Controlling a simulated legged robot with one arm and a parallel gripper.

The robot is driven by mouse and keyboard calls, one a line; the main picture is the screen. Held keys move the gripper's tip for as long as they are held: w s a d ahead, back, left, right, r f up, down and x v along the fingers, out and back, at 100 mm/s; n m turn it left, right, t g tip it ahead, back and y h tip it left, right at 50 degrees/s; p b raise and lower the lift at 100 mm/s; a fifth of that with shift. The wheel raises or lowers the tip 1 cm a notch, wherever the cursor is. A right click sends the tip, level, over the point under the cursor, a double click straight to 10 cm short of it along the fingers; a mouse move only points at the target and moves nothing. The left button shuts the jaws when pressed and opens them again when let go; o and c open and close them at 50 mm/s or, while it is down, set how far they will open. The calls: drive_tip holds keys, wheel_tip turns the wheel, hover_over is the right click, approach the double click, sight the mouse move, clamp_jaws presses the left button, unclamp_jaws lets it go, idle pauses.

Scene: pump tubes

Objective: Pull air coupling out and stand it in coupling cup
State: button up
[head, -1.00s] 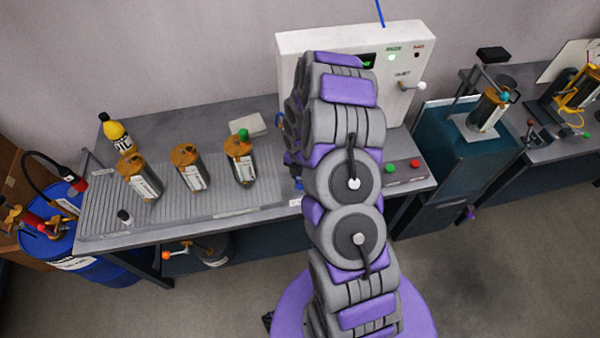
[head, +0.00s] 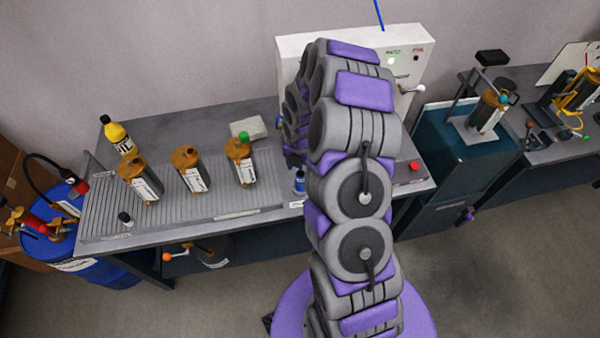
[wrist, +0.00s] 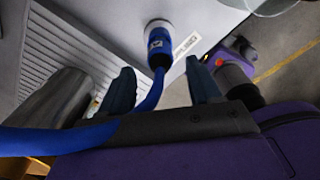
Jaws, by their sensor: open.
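The blue air coupling (wrist: 158,48) is seated in a small white cup (wrist: 156,24) on the bench in the wrist view. It also shows in the head view (head: 299,182) near the bench's front edge, beside a small label. A blue hose (wrist: 150,98) runs from the coupling back between my fingers and off to the left. My gripper (wrist: 160,66) is open. Its two dark fingertips lie on either side of the coupling's hose end, apart from it. In the head view my arm hides the gripper.
A ribbed tray (head: 240,203) with several bronze-capped cylinders (head: 190,170) lies to the left. A white control box (head: 290,55) stands behind my arm, and a red button (head: 414,166) is at right. A grey cylinder (wrist: 50,105) is close to my gripper's left side in the wrist view.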

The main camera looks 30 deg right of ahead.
wheel_tip(320, 180, up, 11)
drive_tip(key=p, duration=0.1)
drive_tip(key=shift+r, duration=0.2)
idle(0.5)
drive_tip(key=s+a+r+m+b, duration=0.1)
drive_tip(key=s+a+r+m, duration=0.95)
drive_tip(key=s+r, duration=0.2)
drive_tip(key=s+a+r+m+g+b, duration=0.1)
drive_tip(key=s+m, duration=0.6)
drive_tip(key=s, duration=0.2)
drive_tip(key=s+a+r+m, duration=0.2)
drive_tip(key=s+m, duration=0.5)
drive_tip(key=s, duration=0.3)
drive_tip(key=shift+s+a+r+g+b, duration=0.2)
drive_tip(key=shift+s+a+g+b, duration=0.1)
drive_tip(key=shift+g+b, duration=0.1)
